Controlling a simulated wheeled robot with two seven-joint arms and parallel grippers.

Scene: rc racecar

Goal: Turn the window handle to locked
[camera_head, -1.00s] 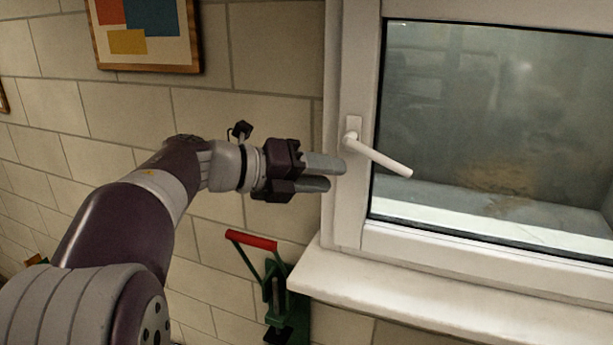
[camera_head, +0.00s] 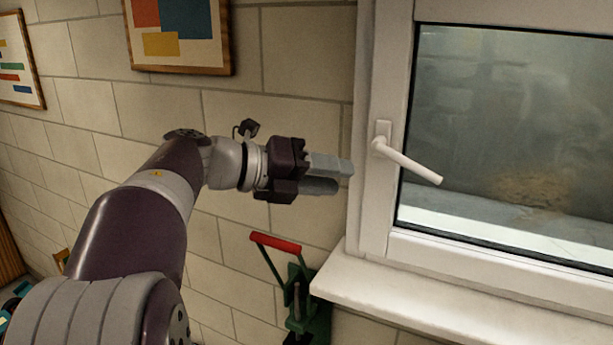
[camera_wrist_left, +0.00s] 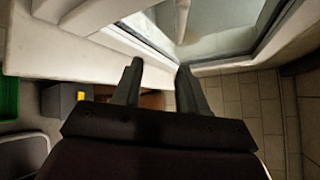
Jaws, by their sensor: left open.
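The white window handle (camera_head: 408,161) is on the left frame of the closed window (camera_head: 389,200). Its lever points right and slants downward. My left gripper (camera_head: 343,174) is open and empty, left of the handle and slightly below its pivot, in front of the wall and near the frame's edge. In the left wrist view the two fingers (camera_wrist_left: 158,85) are apart with nothing between them. My right gripper is not in view.
The white sill (camera_head: 420,303) juts out below the window. A green tool with a red grip (camera_head: 276,242) stands below my left gripper. A framed picture (camera_head: 181,34) hangs on the brick wall above my arm. The space around the handle's lever is clear.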

